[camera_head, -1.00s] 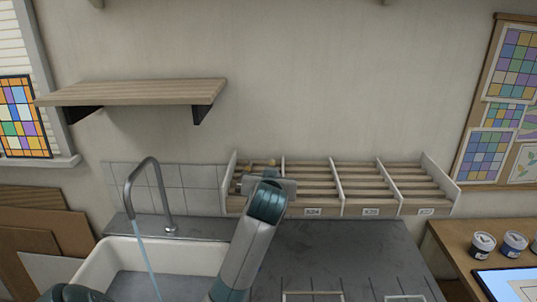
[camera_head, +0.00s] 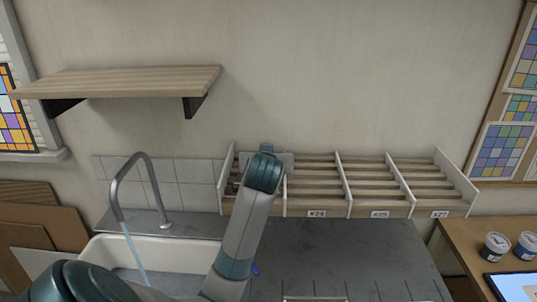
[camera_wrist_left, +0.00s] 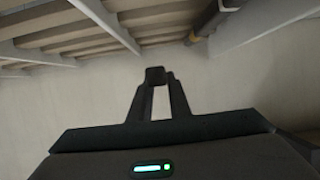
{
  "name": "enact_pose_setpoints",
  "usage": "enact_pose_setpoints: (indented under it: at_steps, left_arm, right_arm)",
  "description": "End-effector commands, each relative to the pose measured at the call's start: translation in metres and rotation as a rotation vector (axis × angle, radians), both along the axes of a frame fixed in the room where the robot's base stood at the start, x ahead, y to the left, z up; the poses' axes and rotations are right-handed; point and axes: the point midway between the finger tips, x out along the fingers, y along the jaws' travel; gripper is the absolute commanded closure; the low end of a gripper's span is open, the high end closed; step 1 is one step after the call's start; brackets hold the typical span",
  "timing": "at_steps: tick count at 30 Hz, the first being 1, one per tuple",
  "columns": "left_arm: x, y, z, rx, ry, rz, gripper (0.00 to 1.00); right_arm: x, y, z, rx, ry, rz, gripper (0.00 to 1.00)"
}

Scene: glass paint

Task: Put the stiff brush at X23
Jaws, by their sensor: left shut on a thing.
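My left gripper (camera_wrist_left: 157,82) is shut on a small dark thing (camera_wrist_left: 155,75) in the left wrist view. Too little of it shows to tell whether it is the stiff brush. In the head view my left arm reaches up to the left end of a slatted rack (camera_head: 375,182), and my wrist hides the fingers and the held thing. The first readable rack label is X24 (camera_head: 317,213); no X23 label shows, and my arm covers the front of the leftmost bay. A dark rod-like thing with a yellowish part (camera_wrist_left: 212,20) shows by the slats in the left wrist view. My right gripper is out of view.
White dividers (camera_head: 343,182) separate the rack's bays; the bays to the right look empty. The sink (camera_head: 100,247) with a running tap (camera_head: 150,185) is at left. A wooden shelf (camera_head: 120,80) hangs above. The grey counter (camera_head: 340,255) is largely clear. Paint jars (camera_head: 495,246) stand at right.

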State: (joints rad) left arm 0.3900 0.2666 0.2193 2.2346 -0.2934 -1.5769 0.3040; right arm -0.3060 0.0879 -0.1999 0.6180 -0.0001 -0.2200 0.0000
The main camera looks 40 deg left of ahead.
Motion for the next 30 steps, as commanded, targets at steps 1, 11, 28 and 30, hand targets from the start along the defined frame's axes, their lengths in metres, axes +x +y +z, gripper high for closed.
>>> enact_pose_setpoints:
  at_steps: [1, 11, 28, 30]
  left_arm:
    - [0.0, 0.0, -0.001, 0.0, 0.0, 0.0, 1.0]
    - [0.0, 0.0, -0.017, 0.0, 0.002, 0.001, 1.0]
    - [0.0, 0.0, -0.057, 0.001, 0.001, 0.001, 1.0]
    - [0.0, 0.0, -0.058, 0.001, 0.001, 0.001, 1.0]
  right_arm:
    - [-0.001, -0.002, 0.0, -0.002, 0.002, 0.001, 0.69]
    - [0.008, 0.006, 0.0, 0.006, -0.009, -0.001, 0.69]
    - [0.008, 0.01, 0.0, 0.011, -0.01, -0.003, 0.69]
    - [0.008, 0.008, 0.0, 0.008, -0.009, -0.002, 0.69]
